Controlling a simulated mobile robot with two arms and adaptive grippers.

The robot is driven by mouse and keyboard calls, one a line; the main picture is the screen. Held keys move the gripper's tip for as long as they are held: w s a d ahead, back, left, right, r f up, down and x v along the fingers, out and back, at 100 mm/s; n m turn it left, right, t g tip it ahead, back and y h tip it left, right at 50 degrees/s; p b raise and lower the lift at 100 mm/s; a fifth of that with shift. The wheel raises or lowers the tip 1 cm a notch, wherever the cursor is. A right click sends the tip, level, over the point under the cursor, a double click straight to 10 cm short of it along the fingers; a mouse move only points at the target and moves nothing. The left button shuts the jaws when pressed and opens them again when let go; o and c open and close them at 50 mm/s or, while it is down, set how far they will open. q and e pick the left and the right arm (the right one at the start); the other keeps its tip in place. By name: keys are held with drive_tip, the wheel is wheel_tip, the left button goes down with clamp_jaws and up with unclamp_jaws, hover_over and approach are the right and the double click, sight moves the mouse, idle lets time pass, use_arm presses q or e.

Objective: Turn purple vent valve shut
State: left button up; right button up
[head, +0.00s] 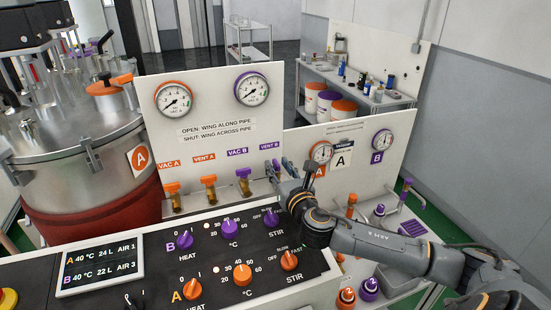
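The purple vent valve sits under the "VENT B" label (269,146) on the white panel (225,105). It is mostly hidden by my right gripper (279,168), and I cannot make out how its wing is turned. The two fingers are at the valve, apart from each other. I cannot tell whether they touch or grip the wing. Left of it stand the purple VAC B valve (243,174), the orange VENT A valve (209,181) and the orange VAC A valve (172,187). A small dark tip at the bottom edge may be my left gripper (134,300).
The control console (210,258) with purple and orange knobs lies below the valves. A steel vessel (85,155) stands at the left. Panel gauges are above the valves. A lower panel (345,172) and purple and orange fittings are at the right.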

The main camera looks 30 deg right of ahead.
drive_tip(key=shift+w+d+r, duration=0.1)
drive_tip(key=shift+w+d, duration=0.1)
drive_tip(key=shift+w, duration=0.3)
drive_tip(key=shift+w+d, duration=0.1)
drive_tip(key=shift+w, duration=0.55)
clamp_jaws()
use_arm(q)
drive_tip(key=shift+s+d+r, duration=0.15)
drive_tip(key=shift+s+r, duration=0.15)
